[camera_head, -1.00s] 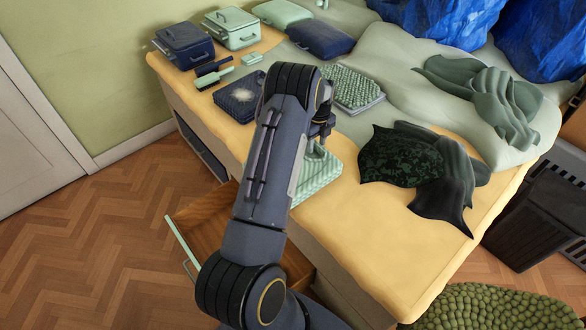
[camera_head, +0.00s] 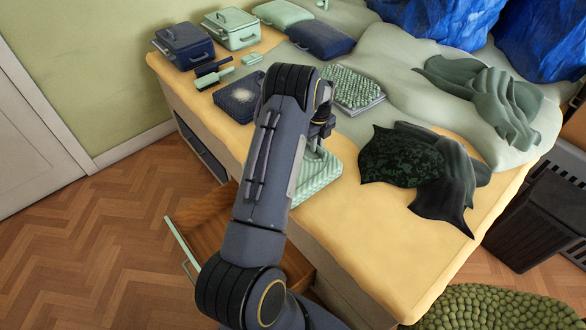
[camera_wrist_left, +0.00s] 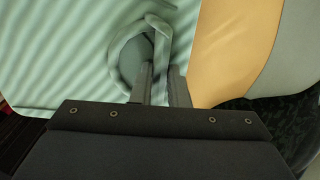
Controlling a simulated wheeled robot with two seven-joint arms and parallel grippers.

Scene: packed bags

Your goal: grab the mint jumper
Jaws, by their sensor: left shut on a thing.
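The mint jumper (camera_head: 322,178) is a folded, ribbed pale-green piece lying flat near the front edge of the wooden bed top. My arm hides part of it in the head view. In the left wrist view the jumper (camera_wrist_left: 62,55) fills the left side, with a raised loop (camera_wrist_left: 158,42) standing on it. My left gripper (camera_head: 320,138) is over the jumper. In the wrist view its fingers (camera_wrist_left: 164,80) are shut on the loop at the jumper's right edge. My right gripper is not in view.
A knobbly green folded piece (camera_head: 352,87) lies behind the jumper, and a dark navy square (camera_head: 238,98) lies left. Dark green crumpled cloths (camera_head: 425,165) lie right. An open drawer (camera_head: 205,220) juts out below. Bare wood (camera_head: 370,240) is clear at the front.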

